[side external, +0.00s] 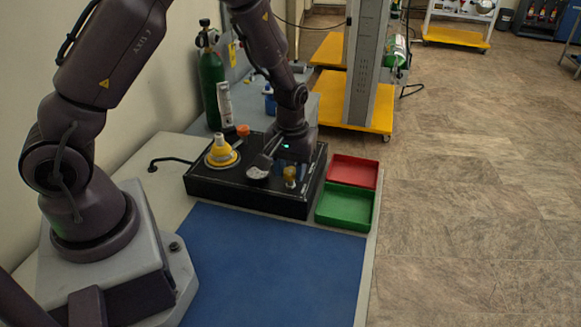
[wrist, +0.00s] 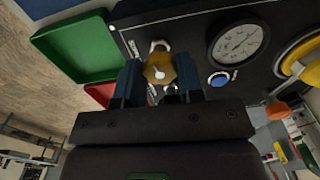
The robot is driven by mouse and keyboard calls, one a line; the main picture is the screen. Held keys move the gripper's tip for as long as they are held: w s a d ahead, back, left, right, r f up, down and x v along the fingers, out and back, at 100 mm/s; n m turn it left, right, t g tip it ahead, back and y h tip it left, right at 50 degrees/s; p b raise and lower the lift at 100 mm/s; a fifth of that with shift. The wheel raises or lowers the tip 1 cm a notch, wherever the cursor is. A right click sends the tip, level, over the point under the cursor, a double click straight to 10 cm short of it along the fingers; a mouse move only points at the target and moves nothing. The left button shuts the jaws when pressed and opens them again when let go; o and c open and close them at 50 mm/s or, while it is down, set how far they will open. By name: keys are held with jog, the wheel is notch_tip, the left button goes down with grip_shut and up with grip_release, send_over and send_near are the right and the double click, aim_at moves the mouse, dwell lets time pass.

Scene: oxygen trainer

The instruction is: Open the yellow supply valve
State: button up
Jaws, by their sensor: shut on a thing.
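The yellow supply valve (wrist: 158,69) shows in the wrist view as a faceted yellow knob with a pale mark on its face. My gripper (wrist: 160,78) has its two dark blue fingers on either side of this knob and is shut on it. In the side external view the small yellow knob (side external: 290,173) stands near the right end of the black panel box (side external: 248,198), and my gripper (side external: 289,157) is down over that end. The fingertips are hard to make out there. The valve's base is partly hidden in the wrist view.
A round gauge (wrist: 238,43) and a blue button (wrist: 219,79) sit beside the valve. A large yellow ring fitting (side external: 221,155) is at the panel's left. A red tray (side external: 353,171) and a green tray (side external: 344,208) lie right of the panel. The blue mat (side external: 270,262) is clear.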

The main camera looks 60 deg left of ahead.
aim_at(291, 171)
jog(key=shift+n, duration=1.6)
jog(key=o, duration=0.9)
notch_tip(291, 171, up, 13)
jog(key=shift+r, duration=0.1)
